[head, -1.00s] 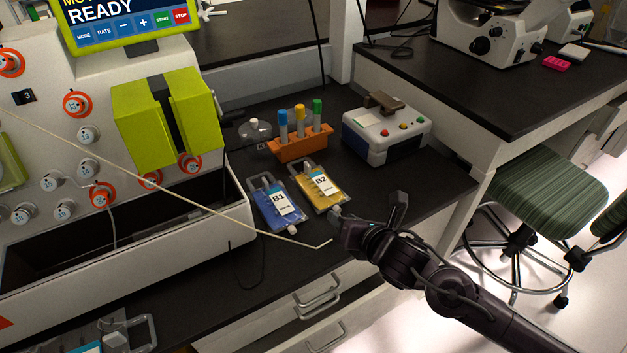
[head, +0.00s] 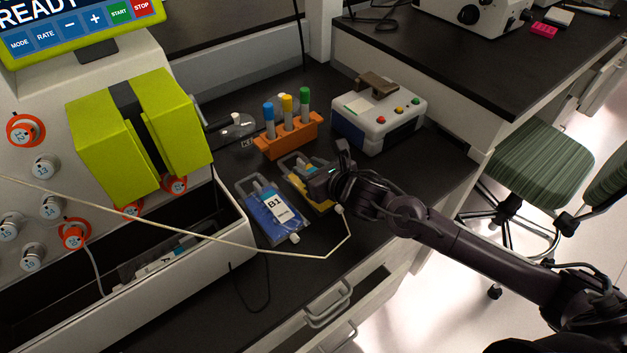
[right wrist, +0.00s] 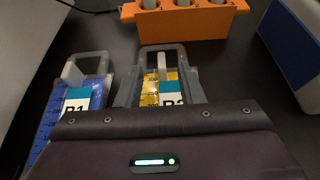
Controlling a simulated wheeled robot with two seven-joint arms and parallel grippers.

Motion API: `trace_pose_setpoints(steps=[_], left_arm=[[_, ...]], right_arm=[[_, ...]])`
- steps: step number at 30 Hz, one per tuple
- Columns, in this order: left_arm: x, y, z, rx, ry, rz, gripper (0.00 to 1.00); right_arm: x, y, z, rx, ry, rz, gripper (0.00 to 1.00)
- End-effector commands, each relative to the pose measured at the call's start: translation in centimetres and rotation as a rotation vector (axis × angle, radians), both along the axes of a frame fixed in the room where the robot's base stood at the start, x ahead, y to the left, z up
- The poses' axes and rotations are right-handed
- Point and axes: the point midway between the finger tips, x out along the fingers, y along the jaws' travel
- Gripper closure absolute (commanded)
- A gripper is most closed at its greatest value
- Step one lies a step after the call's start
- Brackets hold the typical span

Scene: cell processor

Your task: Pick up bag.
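The yellow bag labelled B2 (head: 299,182) lies on the black counter, partly hidden by my right gripper (head: 330,172). The blue bag labelled B1 (head: 270,215) lies beside it on the left. In the right wrist view, the yellow bag (right wrist: 150,93) with its grey handle loop shows between the gripper's grey fingers (right wrist: 160,90), which are spread apart. The blue bag (right wrist: 48,118) is left of the fingers. The palm hides the lower part of both bags. I cannot tell whether the fingers touch the yellow bag. My left gripper is not in view.
An orange tube rack (head: 288,142) stands behind the bags. A white device with colored buttons (head: 377,120) is behind right. The machine's white trough (head: 190,262) is at left, with a labelled item inside. A thin pale tube (head: 230,243) crosses in front of the blue bag.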

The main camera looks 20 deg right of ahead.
Motion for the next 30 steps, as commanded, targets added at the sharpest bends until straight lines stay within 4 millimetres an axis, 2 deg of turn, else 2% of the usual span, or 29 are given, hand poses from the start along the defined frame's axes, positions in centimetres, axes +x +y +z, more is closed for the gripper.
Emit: trace_pose_setpoints(steps=[3, 6, 15, 23, 30], left_arm=[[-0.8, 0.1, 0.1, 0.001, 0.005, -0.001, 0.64], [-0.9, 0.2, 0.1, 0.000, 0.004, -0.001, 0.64], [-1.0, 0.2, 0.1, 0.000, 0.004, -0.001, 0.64], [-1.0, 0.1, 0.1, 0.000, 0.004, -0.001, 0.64], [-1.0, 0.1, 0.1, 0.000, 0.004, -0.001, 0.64]], right_arm=[[1.7, 0.5, -0.5, 0.004, 0.000, -0.002, 0.65], [2.6, 0.8, -0.9, 0.002, 0.000, -0.001, 0.65], [2.9, 0.9, -1.2, 0.000, 0.000, 0.000, 0.65], [2.9, 0.9, -1.2, 0.001, 0.000, 0.000, 0.99], [2.9, 0.9, -1.1, 0.002, -0.001, 0.000, 1.00]])
